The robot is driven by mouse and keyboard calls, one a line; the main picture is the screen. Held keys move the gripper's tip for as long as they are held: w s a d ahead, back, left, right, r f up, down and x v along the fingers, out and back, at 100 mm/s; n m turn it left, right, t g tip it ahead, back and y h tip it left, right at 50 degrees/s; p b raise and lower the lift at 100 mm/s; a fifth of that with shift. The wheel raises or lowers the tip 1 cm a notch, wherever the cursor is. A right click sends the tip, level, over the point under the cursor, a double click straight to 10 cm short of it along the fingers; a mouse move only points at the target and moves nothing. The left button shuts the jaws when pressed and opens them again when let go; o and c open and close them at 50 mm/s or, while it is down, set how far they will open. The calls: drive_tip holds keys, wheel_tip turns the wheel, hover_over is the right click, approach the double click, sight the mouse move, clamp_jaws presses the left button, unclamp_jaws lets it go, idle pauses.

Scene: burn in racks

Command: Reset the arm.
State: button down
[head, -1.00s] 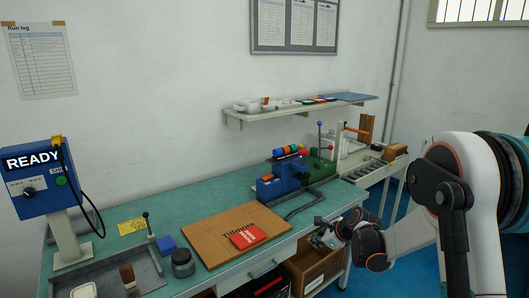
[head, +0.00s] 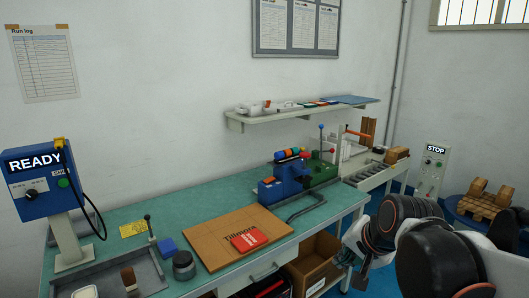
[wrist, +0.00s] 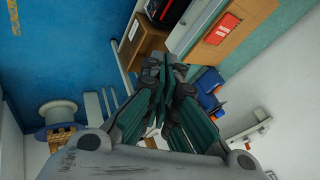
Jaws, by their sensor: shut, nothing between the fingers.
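My gripper (wrist: 168,72) is shut and empty in the wrist view, its dark and green fingers together in mid-air. In the head view my arm fills the lower right corner. My gripper (head: 345,257) is partly hidden there, just off the front right edge of the green workbench (head: 130,215). It holds nothing and is apart from the bench as far as I can see.
A cardboard box (head: 312,262) sits under the bench near my gripper. A blue and green fixture (head: 285,180) and a brown board (head: 208,236) with a red booklet (head: 249,240) are on top. A STOP box (head: 432,165) and stacked wooden blocks (head: 484,202) stand right.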

drive_tip(key=s+d+f+n+h, duration=0.1)
drive_tip(key=s+n, duration=0.7)
drive_tip(key=s, duration=0.6)
drive_tip(key=shift+s+d+f+h, duration=0.25)
drive_tip(key=shift+d+h, duration=0.05)
